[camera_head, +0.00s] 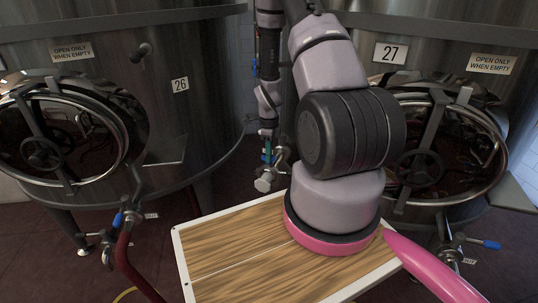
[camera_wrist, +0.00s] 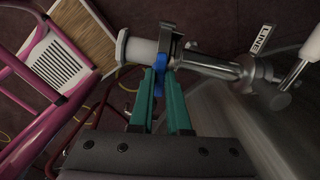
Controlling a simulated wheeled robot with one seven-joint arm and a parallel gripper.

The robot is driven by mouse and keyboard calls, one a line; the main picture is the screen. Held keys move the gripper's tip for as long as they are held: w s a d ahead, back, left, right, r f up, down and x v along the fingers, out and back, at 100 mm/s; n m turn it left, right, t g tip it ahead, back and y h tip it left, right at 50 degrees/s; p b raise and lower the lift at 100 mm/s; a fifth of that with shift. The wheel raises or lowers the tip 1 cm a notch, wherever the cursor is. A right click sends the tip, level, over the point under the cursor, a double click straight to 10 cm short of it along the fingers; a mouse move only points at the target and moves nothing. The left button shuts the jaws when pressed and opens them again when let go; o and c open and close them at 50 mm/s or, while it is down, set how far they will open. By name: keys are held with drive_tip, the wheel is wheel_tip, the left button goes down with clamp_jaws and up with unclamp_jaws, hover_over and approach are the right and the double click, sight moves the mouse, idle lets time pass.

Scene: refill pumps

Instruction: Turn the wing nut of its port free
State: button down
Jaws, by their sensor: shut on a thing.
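A blue wing nut (camera_wrist: 177,64) sits on a metal clamp (camera_wrist: 168,33) around a pipe joint in the wrist view. My gripper (camera_wrist: 163,76) has teal fingers, and they are shut on the wing nut from below in that view. The clamp joins a pale round end piece (camera_wrist: 138,50) on the left to a metal pipe (camera_wrist: 208,66) on the right. In the head view my gripper (camera_head: 267,152) points down at this port (camera_head: 265,181), between the two tanks. The wing nut is too small there to make out clearly, and the fingers partly cover it.
Tank 26 (camera_head: 205,120) stands left and tank 27 (camera_head: 445,60) right, with round hatches. A LINE tag (camera_wrist: 262,39) hangs near the pipe. A red hose (camera_head: 124,262) runs from a blue-handled valve at left. My wood-topped base fills the foreground. Dark floor shows between the tanks.

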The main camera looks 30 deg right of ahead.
drive_tip(key=n, duration=0.4)
drive_tip(key=shift+n, duration=0.4)
drive_tip(key=n, duration=0.4)
drive_tip(key=shift+w, duration=0.1)
drive_tip(key=n, duration=0.9)
drive_tip(key=shift+w+n, duration=0.1)
drive_tip(key=shift+n, duration=0.2)
drive_tip(key=n, duration=0.8)
drive_tip(key=shift+a, duration=0.1)
drive_tip(key=n, duration=0.4)
drive_tip(key=shift+n, duration=0.3)
drive_tip(key=shift+a+n, duration=0.1)
drive_tip(key=shift+n, duration=1.8)
